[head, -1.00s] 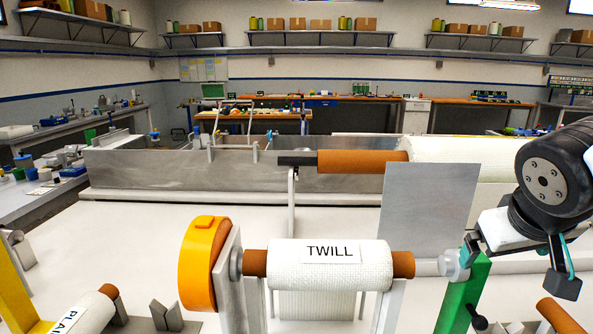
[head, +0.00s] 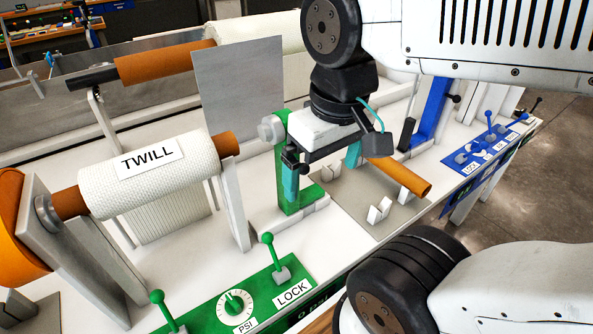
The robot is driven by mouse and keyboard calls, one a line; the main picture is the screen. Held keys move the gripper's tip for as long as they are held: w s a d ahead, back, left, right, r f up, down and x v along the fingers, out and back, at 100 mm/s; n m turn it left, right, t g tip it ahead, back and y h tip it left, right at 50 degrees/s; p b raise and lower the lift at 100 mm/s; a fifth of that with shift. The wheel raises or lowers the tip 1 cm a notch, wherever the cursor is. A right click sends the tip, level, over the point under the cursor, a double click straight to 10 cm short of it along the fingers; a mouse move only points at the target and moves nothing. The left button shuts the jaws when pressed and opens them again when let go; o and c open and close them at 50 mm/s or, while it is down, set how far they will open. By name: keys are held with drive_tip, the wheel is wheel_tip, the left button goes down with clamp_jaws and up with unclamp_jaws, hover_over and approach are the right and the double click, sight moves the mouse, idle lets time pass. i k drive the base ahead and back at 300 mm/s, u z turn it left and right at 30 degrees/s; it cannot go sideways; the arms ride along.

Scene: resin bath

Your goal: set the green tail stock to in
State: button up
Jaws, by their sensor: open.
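The green tail stock (head: 281,165) stands upright on the white deck, with a grey nose (head: 268,129) pointing left. A gap separates the nose from the brown core end (head: 229,143) of the TWILL roll (head: 150,172). My gripper (head: 322,172) is open, with its fingers pointing down. Its left finger overlaps the right side of the green post in the picture, and its right finger is to the right of the post. A small dark knob shows by the left fingertip. I cannot tell whether the finger touches the post. Nothing shows between the fingers.
A green panel (head: 215,310) in front carries a LOCK lever (head: 268,240), a PSI dial and another lever. A grey sheet (head: 238,85) stands behind the nose. A brown core (head: 400,175) lies right of my gripper. A blue stock (head: 432,108) and blue panel (head: 487,143) are farther right.

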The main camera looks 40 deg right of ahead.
sight(273, 128)
drive_tip(key=u, duration=0.4)
drive_tip(key=k, duration=0.85)
drive_tip(key=z, duration=1)
